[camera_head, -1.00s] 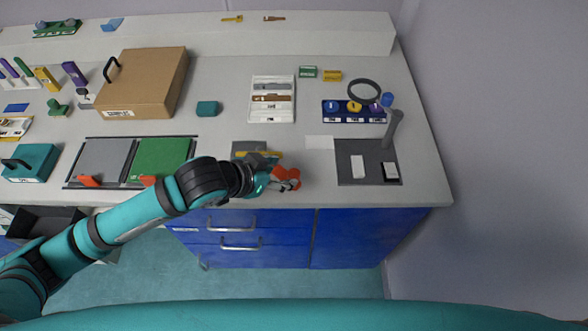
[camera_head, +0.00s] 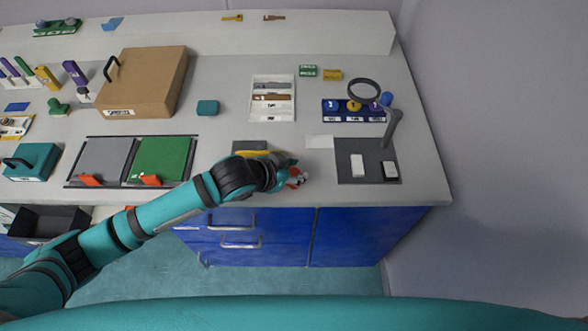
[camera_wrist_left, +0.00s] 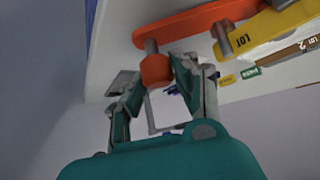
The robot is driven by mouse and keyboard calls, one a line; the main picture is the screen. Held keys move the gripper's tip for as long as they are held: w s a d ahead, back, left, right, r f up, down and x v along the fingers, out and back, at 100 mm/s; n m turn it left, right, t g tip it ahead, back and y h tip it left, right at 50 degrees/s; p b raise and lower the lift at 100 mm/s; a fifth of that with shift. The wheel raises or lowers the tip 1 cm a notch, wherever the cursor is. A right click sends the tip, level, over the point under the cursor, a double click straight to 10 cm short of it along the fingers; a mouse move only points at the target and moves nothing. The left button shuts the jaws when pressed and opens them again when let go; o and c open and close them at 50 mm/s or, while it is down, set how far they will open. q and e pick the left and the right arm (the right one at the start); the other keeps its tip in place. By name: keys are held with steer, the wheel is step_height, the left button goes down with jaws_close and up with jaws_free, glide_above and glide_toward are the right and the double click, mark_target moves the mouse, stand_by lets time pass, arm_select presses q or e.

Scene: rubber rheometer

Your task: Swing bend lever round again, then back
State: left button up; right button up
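The orange bend lever (camera_wrist_left: 195,22) crosses the top of the left wrist view, with a round orange knob (camera_wrist_left: 157,70) on a metal pin at its end. My left gripper (camera_wrist_left: 158,74) has a finger on each side of this knob and appears shut on it. In the head view my left gripper (camera_head: 292,176) is near the front edge of the bench, at the right of the bending fixture's grey base (camera_head: 250,146). Only a little orange shows there; my wrist hides most of the lever. A yellow part marked LOT (camera_wrist_left: 268,28) lies beside the lever. My right gripper is not in view.
A dark grey mat (camera_head: 368,175) with two small pale blocks and a magnifier (camera_head: 364,92) stand to the right. A white tray (camera_head: 257,116) lies behind the fixture. Grey and green plates (camera_head: 161,160) lie to the left. A pale sheet (camera_head: 319,142) lies between fixture and mat.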

arm_select(q)
jaws_close()
